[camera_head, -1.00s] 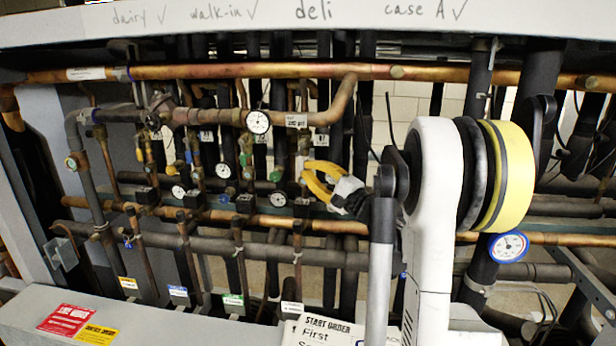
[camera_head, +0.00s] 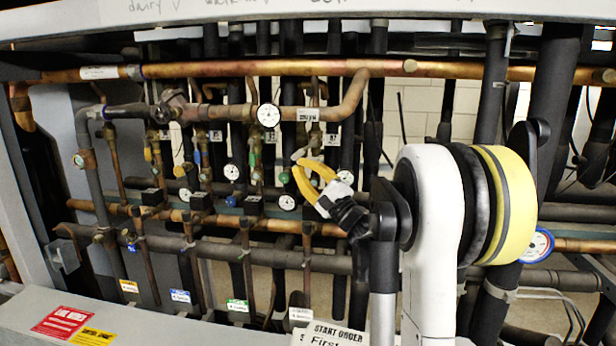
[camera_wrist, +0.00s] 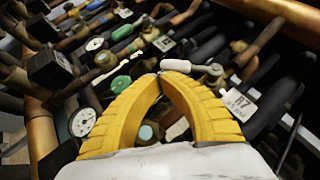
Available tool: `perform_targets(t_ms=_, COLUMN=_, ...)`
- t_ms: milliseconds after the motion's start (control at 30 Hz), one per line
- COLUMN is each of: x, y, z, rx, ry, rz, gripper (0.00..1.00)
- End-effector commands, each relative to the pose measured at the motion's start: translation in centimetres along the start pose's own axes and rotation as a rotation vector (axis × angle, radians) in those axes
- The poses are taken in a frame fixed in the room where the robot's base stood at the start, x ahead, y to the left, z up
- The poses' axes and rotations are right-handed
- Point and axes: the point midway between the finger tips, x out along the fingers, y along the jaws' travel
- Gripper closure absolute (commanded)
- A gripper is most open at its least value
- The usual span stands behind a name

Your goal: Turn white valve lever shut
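The white valve lever (camera_wrist: 175,66) shows in the wrist view as a short, rounded white handle just beyond my fingertips. It lies roughly crosswise, with its left end beside the tips. My gripper (camera_wrist: 159,76) has two yellow ribbed fingers that meet at their tips, with a gap lower down between them. I see nothing clearly held between the tips. In the head view my gripper (camera_head: 298,168) reaches up and left into the valve row. The lever is too small to make out surely there.
A green handle (camera_wrist: 121,84) lies left of my fingers, with dial gauges (camera_wrist: 82,122) and a black box (camera_wrist: 50,66) farther left. A tag (camera_wrist: 238,104) and a brass valve (camera_wrist: 243,55) stand to the right. Copper pipe (camera_head: 220,70) and dark pipes crowd the rack.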

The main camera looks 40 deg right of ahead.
Motion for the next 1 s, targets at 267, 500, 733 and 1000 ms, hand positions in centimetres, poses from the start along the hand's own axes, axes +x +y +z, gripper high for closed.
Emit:
perform_targets(t_ms=267, x=1.6, y=0.0, z=1.2, rx=-0.001, ry=-0.003, rz=0.002, gripper=1.0)
perform_targets(t_ms=500, x=2.6, y=-0.5, z=1.9, rx=0.0, ry=-0.003, rz=0.001, gripper=1.0)
perform_targets(t_ms=733, x=3.3, y=-0.9, z=2.3, rx=-0.001, ry=-0.002, rz=0.001, gripper=1.0)
perform_targets(t_ms=1000, x=3.6, y=-1.1, z=2.5, rx=-0.001, ry=-0.002, rz=0.001, gripper=1.0)
